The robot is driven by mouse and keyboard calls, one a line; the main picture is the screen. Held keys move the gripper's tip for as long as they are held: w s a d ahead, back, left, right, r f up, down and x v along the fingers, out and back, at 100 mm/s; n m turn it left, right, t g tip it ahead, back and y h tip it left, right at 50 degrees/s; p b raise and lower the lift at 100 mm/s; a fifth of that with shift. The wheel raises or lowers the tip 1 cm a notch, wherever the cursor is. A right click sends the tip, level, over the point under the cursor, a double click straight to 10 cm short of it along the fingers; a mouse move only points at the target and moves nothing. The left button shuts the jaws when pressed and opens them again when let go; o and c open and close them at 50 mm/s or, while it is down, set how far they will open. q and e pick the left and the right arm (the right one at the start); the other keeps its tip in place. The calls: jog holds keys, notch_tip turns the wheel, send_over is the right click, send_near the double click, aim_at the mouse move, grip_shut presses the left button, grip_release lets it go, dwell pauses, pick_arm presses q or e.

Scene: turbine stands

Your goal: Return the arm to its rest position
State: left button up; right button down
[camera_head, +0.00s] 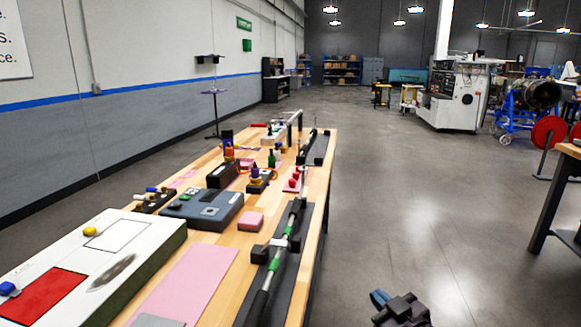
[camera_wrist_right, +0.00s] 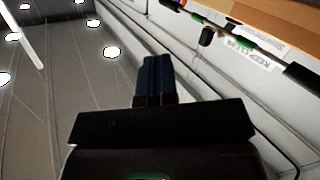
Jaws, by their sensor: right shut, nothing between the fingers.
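My right gripper (camera_head: 380,298) is low at the bottom of the head view, over the grey floor to the right of the workbench. Its dark blue fingers are together and hold nothing. In the right wrist view the shut fingers (camera_wrist_right: 155,78) point away from the camera, with no object between them. The bench's side and upper edge run along the right of that view, apart from the fingers. My left gripper does not show in either view.
The wooden workbench (camera_head: 228,243) holds a white board (camera_head: 150,228), a grey case (camera_head: 202,208) and a black stand with a green-banded rod (camera_head: 277,243). Another table (camera_head: 568,150) stands at the right edge. Open floor (camera_head: 420,210) lies between them.

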jog(key=s+d+f+m+g+h, duration=0.1)
jog(key=s+d+f+m+h, duration=0.1)
jog(key=s+f, duration=0.4)
jog(key=s+d+f+m+g+h+p, duration=0.1)
jog(key=s+d+f, duration=0.3)
jog(key=s, duration=1)
jog(key=s+d+f+m+g+h, duration=0.2)
jog(key=s+f+m, duration=0.1)
jog(key=s+f, duration=0.6)
jog(key=shift+s+d+f+g+h+p, duration=0.3)
jog(key=shift+s+d+f, duration=0.1)
jog(key=shift+s, duration=0.05)
